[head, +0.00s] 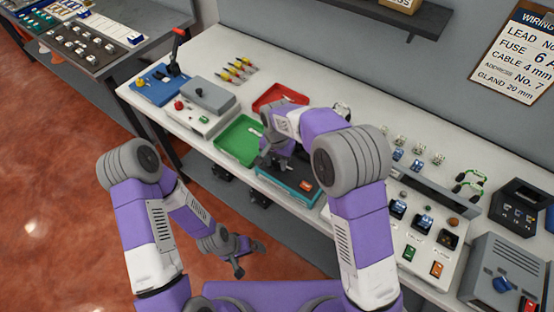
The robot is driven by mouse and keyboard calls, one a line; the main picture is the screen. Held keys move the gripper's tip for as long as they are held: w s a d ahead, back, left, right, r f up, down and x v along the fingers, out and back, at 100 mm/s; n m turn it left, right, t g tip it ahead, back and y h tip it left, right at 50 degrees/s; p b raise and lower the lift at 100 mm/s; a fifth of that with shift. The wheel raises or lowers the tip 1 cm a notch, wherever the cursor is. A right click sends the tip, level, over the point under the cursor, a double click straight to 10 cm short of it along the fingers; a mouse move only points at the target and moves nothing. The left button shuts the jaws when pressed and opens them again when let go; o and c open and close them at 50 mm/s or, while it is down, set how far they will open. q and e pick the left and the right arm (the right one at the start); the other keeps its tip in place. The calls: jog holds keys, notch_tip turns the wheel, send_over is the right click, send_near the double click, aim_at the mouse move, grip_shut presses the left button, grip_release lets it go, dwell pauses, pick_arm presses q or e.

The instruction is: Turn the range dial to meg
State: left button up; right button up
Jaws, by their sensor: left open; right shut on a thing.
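The teal-edged tester (292,190) with a dark face and an orange button (306,185) lies near the front edge of the bench. My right gripper (278,162) is over the left part of its face, pointing down and shut. The range dial is hidden beneath the gripper and wrist, so its setting cannot be read. The gripper appears closed on the dial. My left gripper (239,263) hangs low in front of the bench, over the floor, open and empty.
A green tray (238,148) stands just left of the tester, and a red tray (275,93) behind. A grey box (208,96) and a blue device (160,88) stand further left. A switch panel (423,235) and grey unit (503,275) fill the right side.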

aim_at(277, 162)
jog(key=shift+w, duration=0.1)
dwell(0.3)
jog(key=o, duration=1)
notch_tip(277, 162, up, 8)
jog(key=shift+f+p, duration=0.15)
jog(key=shift+p, duration=0.35)
jog(key=shift+f, duration=0.1)
